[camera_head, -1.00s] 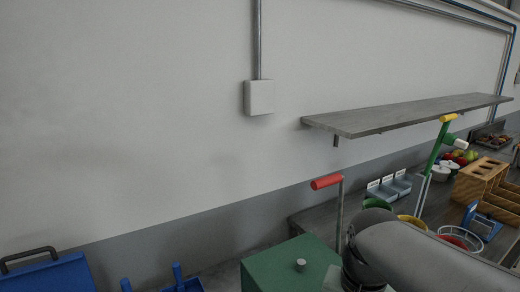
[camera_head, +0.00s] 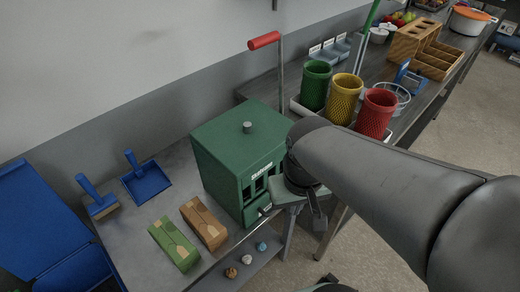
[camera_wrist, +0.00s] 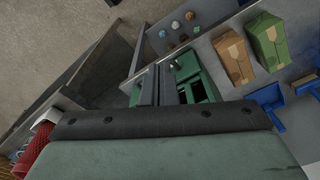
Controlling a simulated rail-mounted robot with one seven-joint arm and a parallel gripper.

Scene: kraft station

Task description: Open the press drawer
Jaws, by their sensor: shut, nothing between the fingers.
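The green press (camera_head: 238,150) stands on the grey bench, with a red-handled lever (camera_head: 264,40) rising behind it. Its drawer (camera_head: 257,208) is low on the front face, below dark openings, and looks closed, though my arm hides part of that side. In the wrist view the green drawer front (camera_wrist: 186,66) shows just right of my fingers. My gripper (camera_head: 318,222) points down in front of the press, at its right side. Its dark fingers (camera_wrist: 157,80) are shut and empty, apart from the drawer as far as I can see.
A brown carton (camera_head: 204,222) and a green carton (camera_head: 174,244) lie left of the press. Small balls (camera_head: 246,259) sit on a lower shelf. Green, yellow and red (camera_head: 376,113) mesh cups stand behind my arm.

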